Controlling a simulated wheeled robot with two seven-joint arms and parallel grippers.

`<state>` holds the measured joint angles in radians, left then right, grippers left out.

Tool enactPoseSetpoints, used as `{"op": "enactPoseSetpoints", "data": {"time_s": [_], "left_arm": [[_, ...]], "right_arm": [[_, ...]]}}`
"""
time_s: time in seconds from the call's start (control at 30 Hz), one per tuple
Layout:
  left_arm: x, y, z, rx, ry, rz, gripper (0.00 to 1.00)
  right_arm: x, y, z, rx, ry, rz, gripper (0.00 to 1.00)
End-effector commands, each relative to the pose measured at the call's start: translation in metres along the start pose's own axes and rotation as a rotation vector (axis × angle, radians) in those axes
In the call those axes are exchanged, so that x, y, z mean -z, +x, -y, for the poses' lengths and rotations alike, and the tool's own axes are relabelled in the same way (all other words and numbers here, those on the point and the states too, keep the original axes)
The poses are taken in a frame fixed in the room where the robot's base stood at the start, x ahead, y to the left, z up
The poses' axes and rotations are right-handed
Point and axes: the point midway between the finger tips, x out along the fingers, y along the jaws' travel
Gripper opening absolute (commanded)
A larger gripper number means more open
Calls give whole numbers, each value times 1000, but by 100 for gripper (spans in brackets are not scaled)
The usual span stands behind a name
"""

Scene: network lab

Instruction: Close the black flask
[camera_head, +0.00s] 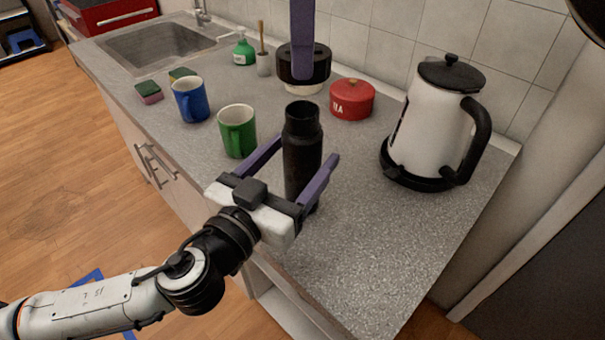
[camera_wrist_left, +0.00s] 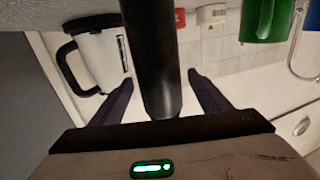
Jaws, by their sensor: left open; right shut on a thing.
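The black flask (camera_head: 302,150) stands upright near the front edge of the counter, with a narrower neck and a dark, open-looking top. It also shows in the left wrist view (camera_wrist_left: 153,65). My left gripper (camera_head: 308,148) is open, with one purple finger on each side of the flask and a gap visible at both sides. My right gripper (camera_head: 303,76) comes down from the top of the picture, its purple fingers at a black round lid-like thing (camera_head: 320,64) and shut on it. This stands out above a pale jar; whether it touches the jar is unclear.
A white kettle (camera_head: 430,125) stands to the right. A red pot (camera_head: 352,98) is behind the flask. A green mug (camera_head: 237,132) and blue mug (camera_head: 190,100) are to the left. A sink (camera_head: 160,48), green bottle (camera_head: 244,52) and sponge (camera_head: 149,92) lie further back.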

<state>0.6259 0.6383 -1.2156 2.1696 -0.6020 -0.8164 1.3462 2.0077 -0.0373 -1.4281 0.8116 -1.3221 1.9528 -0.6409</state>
Motion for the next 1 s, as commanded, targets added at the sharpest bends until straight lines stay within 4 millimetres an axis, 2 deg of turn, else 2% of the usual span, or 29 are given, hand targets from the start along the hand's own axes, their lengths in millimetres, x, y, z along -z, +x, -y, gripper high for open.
{"op": "enactPoseSetpoints", "data": {"time_s": [0.13, 0.47, 0.83, 0.93, 1.0], "left_arm": [[1, 10, 0, 0, 0, -1, 70], [1, 12, 0, 0, 0, -1, 70], [0, 12, 0, 0, 0, 0, 8], [0, 11, 0, 0, 0, 0, 8], [0, 11, 0, 0, 0, 0, 8]], "right_arm": [[0, 0, 0, 0, 0, 0, 28], [0, 0, 0, 0, 0, 0, 28], [0, 0, 0, 0, 0, 0, 28], [0, 4, 0, -1, 0, 0, 28], [0, 13, 0, -2, -1, -1, 28]]}}
